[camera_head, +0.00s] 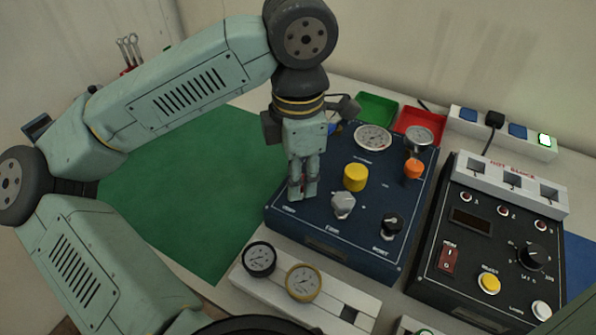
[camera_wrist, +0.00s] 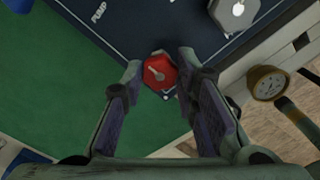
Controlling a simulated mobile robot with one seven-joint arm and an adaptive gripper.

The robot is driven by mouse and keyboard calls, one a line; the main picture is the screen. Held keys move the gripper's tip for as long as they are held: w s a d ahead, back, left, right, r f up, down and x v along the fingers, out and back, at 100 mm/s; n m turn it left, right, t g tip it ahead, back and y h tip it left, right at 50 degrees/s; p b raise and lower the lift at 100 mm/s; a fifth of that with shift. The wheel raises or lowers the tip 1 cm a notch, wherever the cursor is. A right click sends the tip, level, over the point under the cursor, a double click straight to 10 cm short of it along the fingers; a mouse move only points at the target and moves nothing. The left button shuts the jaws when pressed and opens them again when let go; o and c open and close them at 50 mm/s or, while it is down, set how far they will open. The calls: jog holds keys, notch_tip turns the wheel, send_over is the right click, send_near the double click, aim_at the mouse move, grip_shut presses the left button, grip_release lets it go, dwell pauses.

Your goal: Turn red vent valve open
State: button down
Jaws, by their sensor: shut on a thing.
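The red vent valve (camera_wrist: 160,73) is a small red knob with a pale pointer mark, near the corner of the dark blue trainer panel (camera_head: 330,232). In the wrist view my gripper (camera_wrist: 160,70) has one finger on each side of the knob and is shut on it. In the head view my gripper (camera_head: 303,194) points down at the panel's left part, and its fingers hide nearly all of the red knob. The pointer mark runs diagonally in the wrist view.
A black control box (camera_head: 480,240) stands to the right. A green mat (camera_head: 170,200) lies clear to the left.

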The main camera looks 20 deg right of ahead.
jog(key=shift+f, duration=0.1)
jog(key=shift+f+n+b, duration=0.1)
jog(key=shift+n+b, duration=0.8)
jog(key=shift+b, duration=0.3)
jog(key=n+b, duration=0.2)
jog(key=shift+n, duration=0.3)
jog(key=n+b, duration=0.3)
jog(key=shift+n, duration=0.4)
jog(key=n+b, duration=0.1)
jog(key=n, duration=0.2)
jog(key=shift+n+b, duration=0.3)
jog(key=shift+b, duration=0.1)
jog(key=n, duration=0.6)
jog(key=shift+r, duration=0.25)
jog(key=n, duration=0.6)
